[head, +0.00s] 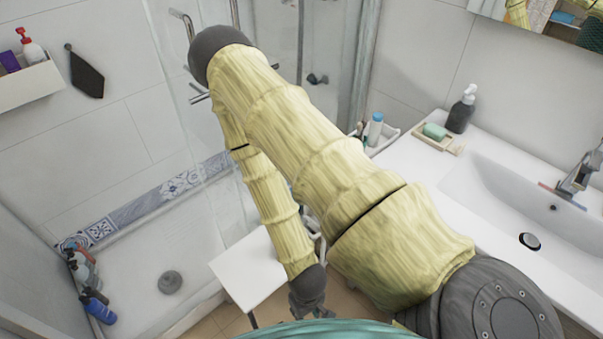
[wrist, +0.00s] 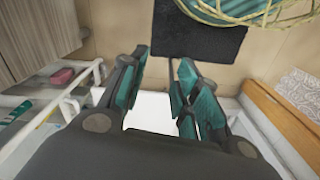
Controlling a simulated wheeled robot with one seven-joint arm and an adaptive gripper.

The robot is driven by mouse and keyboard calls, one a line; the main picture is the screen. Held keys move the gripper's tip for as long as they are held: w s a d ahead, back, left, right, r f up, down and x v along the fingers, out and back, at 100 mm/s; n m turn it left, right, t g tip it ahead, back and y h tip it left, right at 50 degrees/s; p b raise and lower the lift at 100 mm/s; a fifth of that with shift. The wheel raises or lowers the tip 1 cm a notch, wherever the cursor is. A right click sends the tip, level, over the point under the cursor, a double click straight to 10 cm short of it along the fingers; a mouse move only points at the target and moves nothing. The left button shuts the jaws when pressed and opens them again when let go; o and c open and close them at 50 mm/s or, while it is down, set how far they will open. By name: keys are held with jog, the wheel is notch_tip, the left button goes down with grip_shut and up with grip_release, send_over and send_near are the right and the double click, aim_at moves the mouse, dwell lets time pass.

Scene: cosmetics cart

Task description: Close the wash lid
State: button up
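My gripper (head: 307,298) hangs low near the bottom centre of the head view, below my yellow arm. In the wrist view my gripper (wrist: 160,68) has its teal-padded fingers apart, with nothing between them. A flat white panel (head: 246,268) lies just left of my gripper in the head view. A white surface (wrist: 150,108) shows beyond the fingers in the wrist view; I cannot tell whether it is the same panel. I cannot pick out the wash lid for certain.
A dark mat (wrist: 200,35) lies on the tan floor, with a yellow-green wire basket (wrist: 255,12) over its edge. A white rack (wrist: 75,85) with small items stands left in the wrist view. The sink (head: 520,195) is at right, the shower tray (head: 140,285) at left.

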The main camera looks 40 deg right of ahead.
jog(key=w+d+r+m+t+b, duration=0.1)
jog(key=w+d+m+b, duration=0.25)
jog(key=w, duration=0.45)
jog(key=w+d+r+m+b, duration=0.1)
jog(key=w+d+m+b, duration=0.25)
jog(key=w, duration=0.35)
jog(key=w+d+r+m+t+b, duration=0.1)
jog(key=w+d+r+m+b, duration=0.55)
jog(key=w+r+m, duration=0.3)
jog(key=shift+n, duration=0.25)
jog(key=shift+w+a+f+b, duration=0.15)
jog(key=shift+w+f, duration=0.25)
jog(key=shift+f, duration=1.4)
jog(key=shift+w+d+f+b, duration=0.1)
jog(key=shift+w+f, duration=0.35)
jog(key=shift+f, duration=1.3)
jog(key=shift+w+a+f+b, duration=0.15)
jog(key=shift+w+f, duration=0.25)
jog(key=shift+f, duration=1.4)
jog(key=shift+d, duration=0.1)
grip_shut()
